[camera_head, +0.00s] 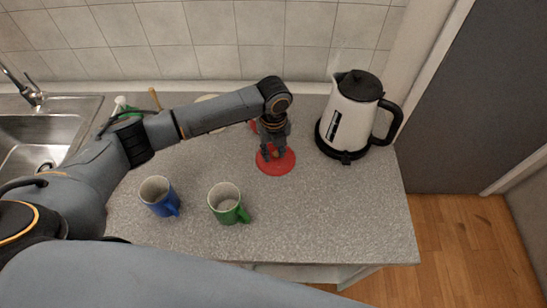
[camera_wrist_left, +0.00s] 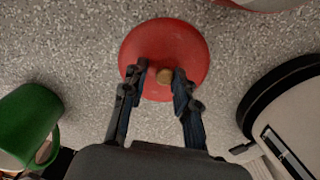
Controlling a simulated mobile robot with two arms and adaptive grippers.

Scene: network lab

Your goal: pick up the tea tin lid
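The tea tin lid is a flat red disc (camera_head: 277,164) with a small brownish knob, lying on the grey speckled counter left of the kettle. In the left wrist view the lid (camera_wrist_left: 178,40) shows almost whole, with its knob (camera_wrist_left: 166,76) near the middle. My left gripper (camera_head: 271,154) points down over the lid. In the wrist view its two fingers (camera_wrist_left: 158,82) are apart on either side of the knob, the right finger closer to it and a gap on the left. I cannot tell how high the fingertips are. My right gripper is not in view.
A white and black kettle (camera_head: 357,105) stands right of the lid. A blue mug (camera_head: 158,194) and a green mug (camera_head: 226,201) stand nearer the front. A red object (camera_head: 254,126) is partly hidden behind my gripper. A sink (camera_head: 45,130) is at left. The counter's front right is clear.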

